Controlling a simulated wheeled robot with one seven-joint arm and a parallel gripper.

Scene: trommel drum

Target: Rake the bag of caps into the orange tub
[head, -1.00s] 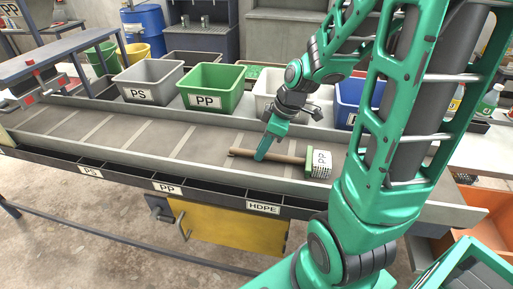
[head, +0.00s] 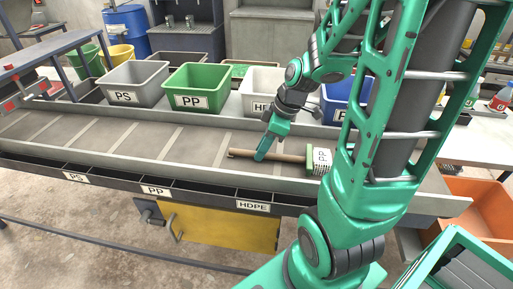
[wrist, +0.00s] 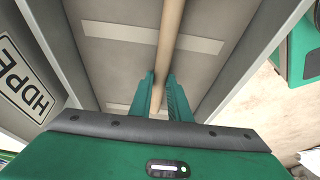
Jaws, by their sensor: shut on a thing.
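A rake-like tool with a wooden handle (head: 240,153) and a green head (head: 311,153) lies along the grey belt trough. My gripper (head: 262,153) is shut on the handle, which also runs between its fingers in the wrist view (wrist: 160,60). A whitish, patterned block marked PP (head: 322,160) sits against the right side of the green head; I cannot tell whether it is the bag of caps. The orange tub (head: 485,190) stands low at the right, beyond the trough's right end, partly hidden by my arm.
Grey PS (head: 137,77), green PP (head: 197,83), white HDPE (head: 262,83) and blue (head: 335,92) bins stand behind the trough. Raised trough walls (head: 130,165) run along both sides. The belt left of the handle is clear.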

